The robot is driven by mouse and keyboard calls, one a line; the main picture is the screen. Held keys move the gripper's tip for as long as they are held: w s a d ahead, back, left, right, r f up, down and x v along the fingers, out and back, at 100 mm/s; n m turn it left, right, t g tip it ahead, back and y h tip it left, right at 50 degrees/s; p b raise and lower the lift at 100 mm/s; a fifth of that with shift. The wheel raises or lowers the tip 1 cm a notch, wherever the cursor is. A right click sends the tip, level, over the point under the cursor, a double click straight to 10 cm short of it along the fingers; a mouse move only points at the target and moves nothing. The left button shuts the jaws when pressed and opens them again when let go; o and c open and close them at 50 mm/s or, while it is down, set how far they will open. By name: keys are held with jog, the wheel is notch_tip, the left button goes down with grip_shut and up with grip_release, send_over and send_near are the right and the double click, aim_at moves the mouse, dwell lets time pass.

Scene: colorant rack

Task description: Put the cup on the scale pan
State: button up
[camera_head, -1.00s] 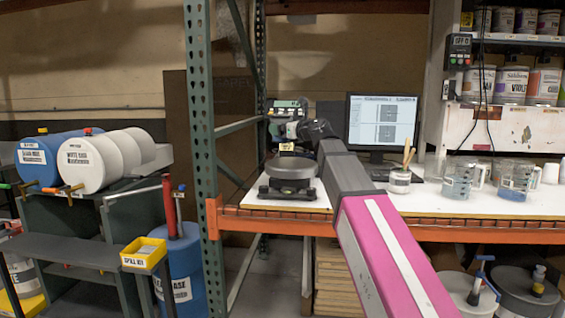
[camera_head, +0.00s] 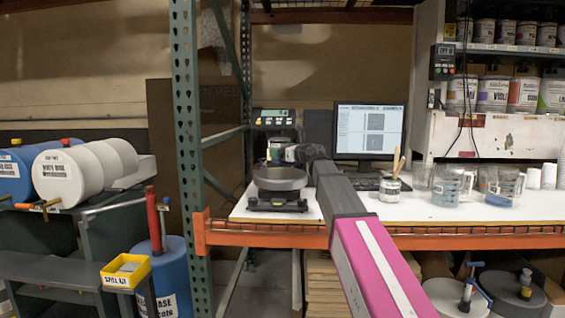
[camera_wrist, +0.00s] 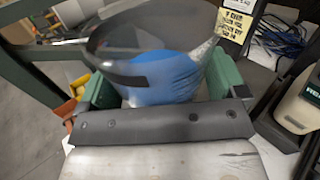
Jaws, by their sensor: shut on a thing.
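The scale (camera_head: 278,203) stands on the left end of the white worktop, with a round dark pan (camera_head: 280,180) and a display (camera_head: 273,117) behind it. My gripper (camera_head: 277,155) is low above and behind the pan in the head view. In the wrist view my gripper (camera_wrist: 160,90) has its green fingers shut on both sides of a clear cup (camera_wrist: 165,72) with blue contents. The cup is hard to make out in the head view. I cannot tell whether its base touches the pan.
A green rack post (camera_head: 187,130) stands left of the scale. A monitor (camera_head: 369,131), a jar with sticks (camera_head: 390,189) and measuring jugs (camera_head: 447,186) are on the worktop to the right. A beige device (camera_wrist: 300,108) shows in the wrist view.

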jog(key=shift+w+d+f, duration=0.1)
jog(key=shift+f, duration=1.95)
jog(key=shift+f, duration=0.15)
jog(key=o, duration=0.8)
jog(key=shift+o, duration=0.2)
jog(key=v, duration=1.2)
